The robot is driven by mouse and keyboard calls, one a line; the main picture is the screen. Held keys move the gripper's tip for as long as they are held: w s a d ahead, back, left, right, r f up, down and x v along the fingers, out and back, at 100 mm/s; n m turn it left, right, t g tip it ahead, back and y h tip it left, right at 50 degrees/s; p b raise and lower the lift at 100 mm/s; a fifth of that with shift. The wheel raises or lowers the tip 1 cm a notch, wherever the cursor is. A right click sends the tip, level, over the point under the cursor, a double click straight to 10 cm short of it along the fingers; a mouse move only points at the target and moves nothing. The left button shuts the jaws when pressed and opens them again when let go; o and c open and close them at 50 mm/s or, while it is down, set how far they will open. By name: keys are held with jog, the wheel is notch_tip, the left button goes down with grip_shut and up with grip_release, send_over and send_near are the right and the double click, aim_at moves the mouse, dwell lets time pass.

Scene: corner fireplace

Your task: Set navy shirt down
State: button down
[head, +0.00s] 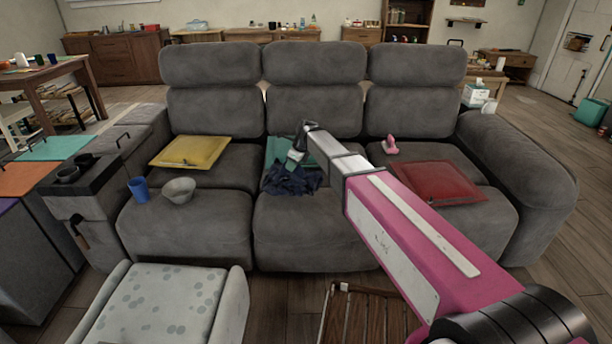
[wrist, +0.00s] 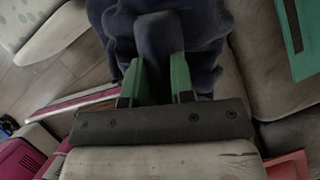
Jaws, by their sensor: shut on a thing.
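The navy shirt (head: 291,182) is a crumpled dark blue cloth at the sofa's middle seat, over the front of a green mat (head: 276,148). My gripper (head: 296,157) is shut on it from above. In the wrist view the green fingers (wrist: 163,78) hold the navy cloth (wrist: 150,25), which bunches around and beyond their tips. The shirt hides part of the mat, and my arm covers part of the seat to the right. I cannot tell how much of the shirt's weight rests on the seat.
The grey sofa (head: 200,225) has a yellow mat (head: 190,151) on the left seat and a red mat (head: 436,182) on the right. A pink object (head: 391,146) stands behind the red mat. A blue cup (head: 139,189) and grey bowl (head: 179,190) sit at the left front.

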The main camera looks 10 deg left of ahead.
jog(key=w+d+f, duration=0.1)
jog(key=w, duration=0.1)
jog(key=w+d+f, duration=0.2)
jog(key=shift+d+f, duration=0.1)
jog(key=shift+d, duration=0.15)
jog(key=shift+s+f, duration=0.1)
jog(key=shift+f, duration=1.9)
jog(key=c, duration=1)
grip_release()
jog(key=shift+f, duration=0.1)
